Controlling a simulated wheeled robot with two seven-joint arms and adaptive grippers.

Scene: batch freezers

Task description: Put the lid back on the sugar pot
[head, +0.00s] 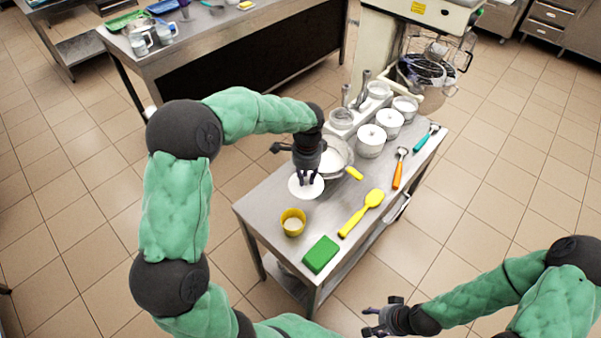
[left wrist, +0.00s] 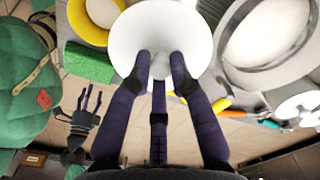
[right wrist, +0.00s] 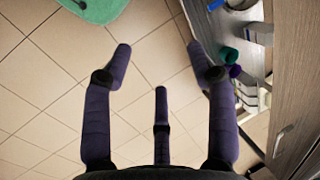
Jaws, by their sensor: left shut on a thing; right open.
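A round white lid (head: 303,188) hangs from my left gripper (head: 309,180), above the table's left part. In the left wrist view the lid (left wrist: 210,30) is held by its central knob, with the fingers closed around it. I cannot tell for sure which container is the sugar pot. A wide round vessel with white inside (head: 336,153) stands just behind the lid, partly covered by my gripper; a yellow handle shows beside it. Lidded white pots (head: 370,142) stand behind it. My right gripper (head: 374,319) is open and empty off the table's front right; its fingers (right wrist: 160,70) are apart over the floor.
A yellow cup (head: 293,224), green sponge (head: 320,254), yellow spatula (head: 362,212), orange-handled tool (head: 399,170) and teal-handled tool (head: 427,137) lie on the metal table (head: 262,205). Some bare tabletop lies between the spatula and vessel.

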